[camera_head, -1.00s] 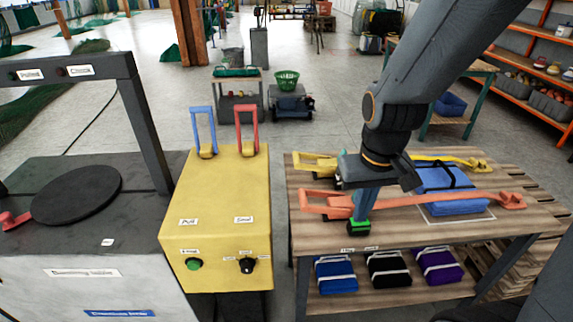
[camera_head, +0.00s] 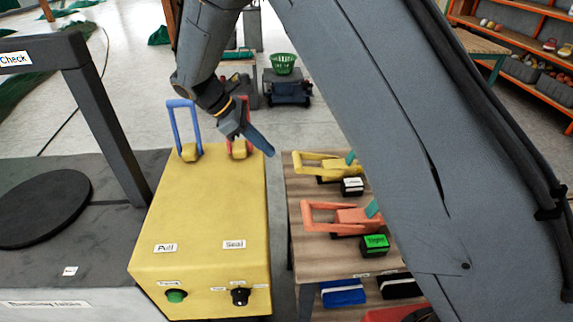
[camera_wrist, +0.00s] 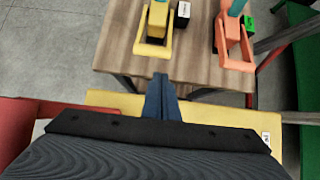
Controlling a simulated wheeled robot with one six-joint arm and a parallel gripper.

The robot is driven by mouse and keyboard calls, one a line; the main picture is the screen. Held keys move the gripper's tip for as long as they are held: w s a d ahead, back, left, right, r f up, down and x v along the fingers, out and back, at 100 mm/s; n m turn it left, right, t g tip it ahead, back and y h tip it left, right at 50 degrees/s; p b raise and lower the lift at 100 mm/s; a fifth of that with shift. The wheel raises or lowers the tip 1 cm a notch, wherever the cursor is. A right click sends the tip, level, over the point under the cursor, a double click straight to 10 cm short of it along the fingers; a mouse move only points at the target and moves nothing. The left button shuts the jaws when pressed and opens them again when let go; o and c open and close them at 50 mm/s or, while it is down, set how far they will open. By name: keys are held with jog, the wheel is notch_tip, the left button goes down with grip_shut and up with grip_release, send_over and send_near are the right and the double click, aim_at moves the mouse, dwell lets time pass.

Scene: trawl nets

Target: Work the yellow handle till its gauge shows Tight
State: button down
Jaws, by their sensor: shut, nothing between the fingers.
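The yellow handle (camera_head: 332,162) is on its ratchet on the wooden table, at the table's far left; it also shows in the wrist view (camera_wrist: 152,48). Its gauge (camera_head: 352,187) is a small black box with a white face; its word is too small to read. The orange handle (camera_head: 322,222) is nearer to me, with a green gauge (camera_head: 376,243) that appears to read Tight. My gripper (camera_head: 271,153) is shut and empty, in the air left of the yellow handle and apart from it. Its closed fingers (camera_wrist: 161,96) point toward the table edge in the wrist view.
A yellow box (camera_head: 205,215) stands left of the table, with a blue lever (camera_head: 186,130) and a red lever (camera_head: 240,150), partly behind my gripper. My arm hides the table's right part. Bundles (camera_head: 342,292) lie on the shelf below. A narrow gap separates box and table.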

jog(key=shift+d, duration=0.1)
jog(key=p+x, duration=0.3)
jog(key=x, duration=0.7)
jog(key=shift+r, duration=0.1)
